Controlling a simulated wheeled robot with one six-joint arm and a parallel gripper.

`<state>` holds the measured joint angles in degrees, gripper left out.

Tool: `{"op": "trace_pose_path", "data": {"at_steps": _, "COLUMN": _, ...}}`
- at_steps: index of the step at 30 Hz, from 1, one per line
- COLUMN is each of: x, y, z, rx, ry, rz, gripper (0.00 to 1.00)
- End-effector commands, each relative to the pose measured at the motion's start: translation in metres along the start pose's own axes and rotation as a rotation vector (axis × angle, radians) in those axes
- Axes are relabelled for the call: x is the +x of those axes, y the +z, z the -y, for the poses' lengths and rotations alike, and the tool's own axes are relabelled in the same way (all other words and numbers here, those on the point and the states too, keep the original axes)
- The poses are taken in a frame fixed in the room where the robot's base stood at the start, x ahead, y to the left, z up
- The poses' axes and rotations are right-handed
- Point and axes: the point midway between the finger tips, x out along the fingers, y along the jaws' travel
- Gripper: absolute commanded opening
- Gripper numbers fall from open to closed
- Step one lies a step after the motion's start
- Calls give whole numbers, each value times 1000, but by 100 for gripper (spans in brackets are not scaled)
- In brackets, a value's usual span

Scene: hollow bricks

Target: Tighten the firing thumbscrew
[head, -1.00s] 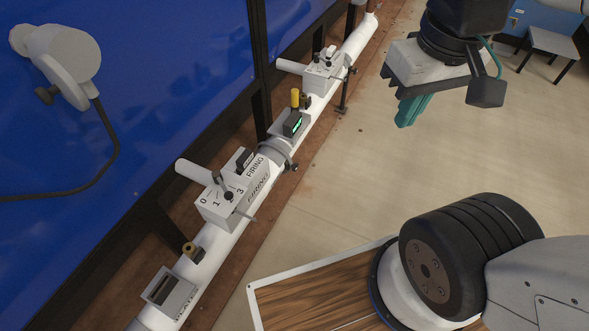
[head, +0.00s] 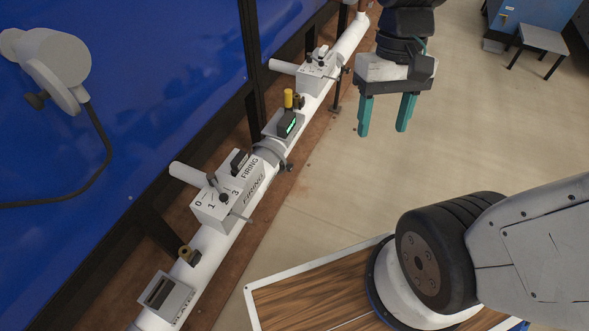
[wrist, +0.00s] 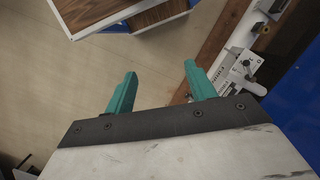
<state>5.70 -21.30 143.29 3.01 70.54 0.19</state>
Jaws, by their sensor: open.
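The white firing box (head: 228,190), with FIRING printed on its top and side, sits on a long white pipe (head: 215,245). A small dark lever or knob (head: 223,197) stands on its top by a 0-1-3 scale. My gripper (head: 383,130) is open and empty, above the floor right of the pipe, well apart from the firing box. In the wrist view its teal fingers (wrist: 160,72) are spread, with a white box (wrist: 238,68) beyond the right finger.
A similar box (head: 318,70) sits farther along the pipe. Between the boxes are a green-lit display (head: 290,124) and a yellow cylinder (head: 288,98). A blue panel (head: 130,100) stands behind the pipe. A grey stool (head: 545,40) stands at the far right. The floor (head: 440,150) is clear.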

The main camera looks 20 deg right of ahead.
Motion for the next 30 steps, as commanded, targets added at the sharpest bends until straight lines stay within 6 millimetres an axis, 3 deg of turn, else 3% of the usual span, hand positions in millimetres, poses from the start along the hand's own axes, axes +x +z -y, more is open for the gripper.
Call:
{"op": "trace_pose_path", "data": {"at_steps": 17, "x": 97, "y": -116, "z": 27, "rx": 348, "ry": -390, "rz": 506, "gripper": 55}}
{"op": "trace_pose_path", "data": {"at_steps": 23, "x": 145, "y": -158, "z": 36, "rx": 505, "ry": -555, "rz": 657, "gripper": 55}}
{"op": "trace_pose_path", "data": {"at_steps": 30, "x": 216, "y": -208, "z": 44, "rx": 719, "ry": -768, "rz": 817, "gripper": 55}}
